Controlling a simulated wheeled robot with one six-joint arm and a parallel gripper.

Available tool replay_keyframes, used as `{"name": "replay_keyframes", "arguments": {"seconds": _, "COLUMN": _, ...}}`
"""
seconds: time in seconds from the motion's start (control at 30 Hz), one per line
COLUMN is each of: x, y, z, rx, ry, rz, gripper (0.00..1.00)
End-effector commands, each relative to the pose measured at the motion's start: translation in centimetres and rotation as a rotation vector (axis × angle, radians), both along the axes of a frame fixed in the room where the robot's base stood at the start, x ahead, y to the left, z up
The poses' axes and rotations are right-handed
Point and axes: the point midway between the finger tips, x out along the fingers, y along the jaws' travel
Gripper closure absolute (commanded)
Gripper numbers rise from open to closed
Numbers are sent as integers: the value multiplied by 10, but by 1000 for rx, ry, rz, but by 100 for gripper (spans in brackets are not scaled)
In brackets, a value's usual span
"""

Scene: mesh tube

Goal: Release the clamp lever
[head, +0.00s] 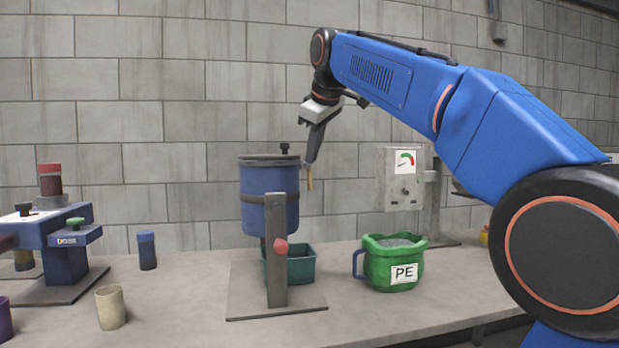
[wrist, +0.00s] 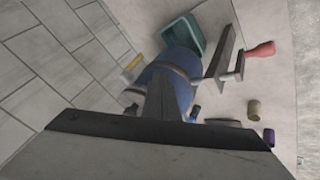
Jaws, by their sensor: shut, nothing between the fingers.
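A blue drum (head: 262,200) with a dark lid and a dark band hangs upright on a grey post (head: 276,265). A small yellow piece (head: 309,180) at the drum's right side looks like the clamp lever's end; a pale piece with yellow (wrist: 132,68) shows beside the drum in the wrist view. A red knob (head: 281,245) sits on the post, and its red handle (wrist: 260,50) shows in the wrist view. My gripper (head: 311,158) is shut and empty, pointing down just above the yellow piece; contact cannot be told. In the wrist view it covers part of the drum (wrist: 180,63).
A teal bin (head: 300,265) stands under the drum. A green PE bucket (head: 393,265) is to its right, with a gauge box (head: 402,180) behind. A blue dosing stand (head: 60,245), a beige cup (head: 110,307) and a blue cup (head: 147,250) are left. A block wall is behind.

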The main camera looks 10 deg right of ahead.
Motion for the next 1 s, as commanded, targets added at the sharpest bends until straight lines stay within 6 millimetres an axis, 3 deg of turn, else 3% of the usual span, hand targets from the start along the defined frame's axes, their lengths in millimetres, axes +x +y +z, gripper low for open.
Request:
{"name": "replay_keyframes", "arguments": {"seconds": 0.57, "x": 8, "y": 3, "z": 2, "rx": -7, "ry": -4, "rz": 12, "gripper": 100}}
{"name": "replay_keyframes", "arguments": {"seconds": 1.0, "x": 47, "y": 6, "z": -51, "rx": -8, "ry": -2, "rz": 11, "gripper": 100}}
